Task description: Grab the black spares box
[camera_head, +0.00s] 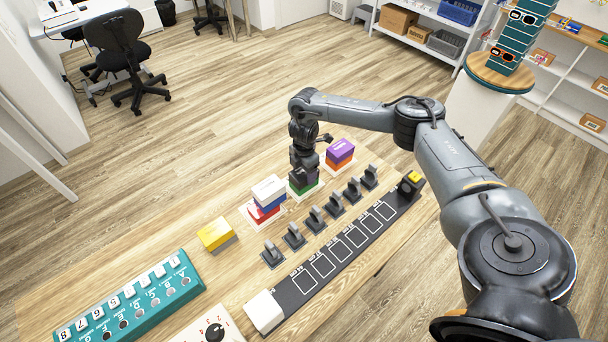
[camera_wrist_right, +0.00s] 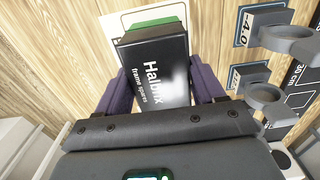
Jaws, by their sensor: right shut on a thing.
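The black spares box (camera_wrist_right: 152,72), lettered "Halblix frame spares", lies between the two purple-grey fingers of my right gripper (camera_wrist_right: 160,84) in the wrist view. The fingers are shut on its sides. A green box (camera_wrist_right: 158,22) shows just past its far end, and in the head view the green box (camera_head: 302,189) is right under the gripper. There my right gripper (camera_head: 304,174) points down over the wooden table, and I cannot clearly tell the black box from the dark gripper. My left gripper is not in view.
A white, blue and red stack (camera_head: 268,193) stands close left of the gripper, a purple and orange stack (camera_head: 340,153) close right. Several grey stands (camera_head: 313,219) line the near side, before a black strip (camera_head: 328,262). A yellow box (camera_head: 215,233) stands farther left.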

